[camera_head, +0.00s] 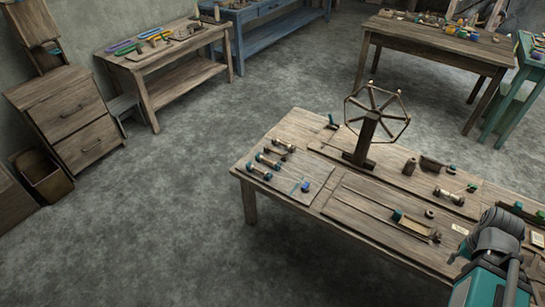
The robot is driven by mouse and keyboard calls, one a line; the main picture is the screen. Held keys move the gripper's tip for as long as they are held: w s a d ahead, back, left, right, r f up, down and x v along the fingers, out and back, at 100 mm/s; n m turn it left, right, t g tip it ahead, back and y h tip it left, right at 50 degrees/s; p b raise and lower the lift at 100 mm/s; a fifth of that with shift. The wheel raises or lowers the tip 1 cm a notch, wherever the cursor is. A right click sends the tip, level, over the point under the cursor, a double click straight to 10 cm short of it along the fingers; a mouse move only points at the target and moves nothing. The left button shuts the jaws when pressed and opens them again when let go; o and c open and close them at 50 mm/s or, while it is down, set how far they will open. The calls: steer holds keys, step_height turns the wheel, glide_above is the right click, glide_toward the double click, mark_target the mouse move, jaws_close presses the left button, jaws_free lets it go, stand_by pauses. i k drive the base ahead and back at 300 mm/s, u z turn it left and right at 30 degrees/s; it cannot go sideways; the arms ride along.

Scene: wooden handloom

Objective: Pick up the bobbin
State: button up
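Several small bobbins lie on the near wooden worktable (240,172). At its left end, one bobbin with teal ends (259,172) lies on its side nearest the edge. A second bobbin (268,160) lies just behind it, and another bobbin (284,146) lies further back. A dark bobbin-like piece (449,197) lies on the right part of the table. I cannot tell which bobbin the task names. Teal and dark grey parts of my arm show at the lower right, over the table's right end. My gripper's fingers cannot be made out, and no bobbin is seen held.
A wheel-shaped winder (377,115) stands upright mid-table, right of the bobbins. A shuttle-like wooden tool (411,223) and small parts lie to its right. Drawers (70,110), a bench (175,55) and another table (435,42) stand behind. The floor (165,215) left of the worktable is clear.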

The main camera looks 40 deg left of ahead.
mark_target(274, 151)
steer(key=k, duration=0.45)
steer(key=u, duration=0.3)
steer(key=i, duration=0.8)
steer(key=u, duration=1.05)
steer(key=i, duration=1.05)
steer(key=z, duration=1.1)
